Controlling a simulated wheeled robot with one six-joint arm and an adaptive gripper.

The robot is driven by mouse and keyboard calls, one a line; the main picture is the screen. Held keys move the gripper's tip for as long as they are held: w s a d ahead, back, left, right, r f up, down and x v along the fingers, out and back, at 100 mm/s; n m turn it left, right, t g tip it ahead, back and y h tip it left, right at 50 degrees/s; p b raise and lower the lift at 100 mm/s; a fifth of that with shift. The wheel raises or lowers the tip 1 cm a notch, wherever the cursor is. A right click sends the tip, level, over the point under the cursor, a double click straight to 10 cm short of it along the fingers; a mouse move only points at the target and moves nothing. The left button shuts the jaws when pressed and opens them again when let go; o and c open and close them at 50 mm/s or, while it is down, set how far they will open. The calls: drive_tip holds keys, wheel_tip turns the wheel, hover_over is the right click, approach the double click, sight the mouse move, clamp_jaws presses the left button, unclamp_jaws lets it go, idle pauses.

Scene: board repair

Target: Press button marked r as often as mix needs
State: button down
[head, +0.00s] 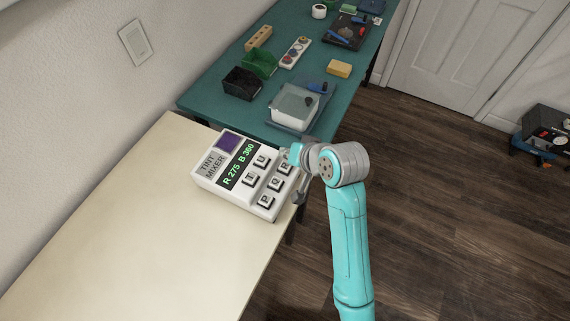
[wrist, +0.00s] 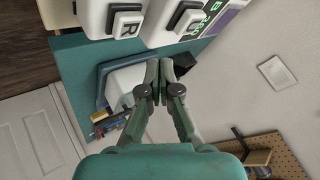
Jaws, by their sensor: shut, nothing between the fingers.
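The white tint mixer (head: 205,180) sits on the cream table. Its green display (head: 239,164) reads R 275 B 360, beside a purple swatch (head: 230,141). Its square keys are T (head: 250,178), U (head: 262,160), P (head: 266,202), Q (head: 275,184) and R (head: 285,167). My gripper is at the mixer's right edge by the R key, partly hidden by my wrist in the head view. In the wrist view my gripper (wrist: 159,80) is shut and empty, its tips below the R key (wrist: 125,23) in the picture. I see no contact with the key.
Behind the mixer a teal bench (head: 215,75) holds a clear-lidded tub (head: 295,106), black bin (head: 241,83), green bin (head: 261,62), yellow sponge (head: 339,68) and power strip (head: 296,53). The cream table (head: 120,230) left of the mixer is clear.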

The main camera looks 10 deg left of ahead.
sight(287, 167)
drive_tip(key=shift+r, duration=1.05)
idle(3.3)
wheel_tip(287, 167, up, 4)
drive_tip(key=shift+f, duration=0.1)
drive_tip(key=shift+f, duration=0.15)
drive_tip(key=shift+f, duration=4.3)
drive_tip(key=shift+f, duration=0.4)
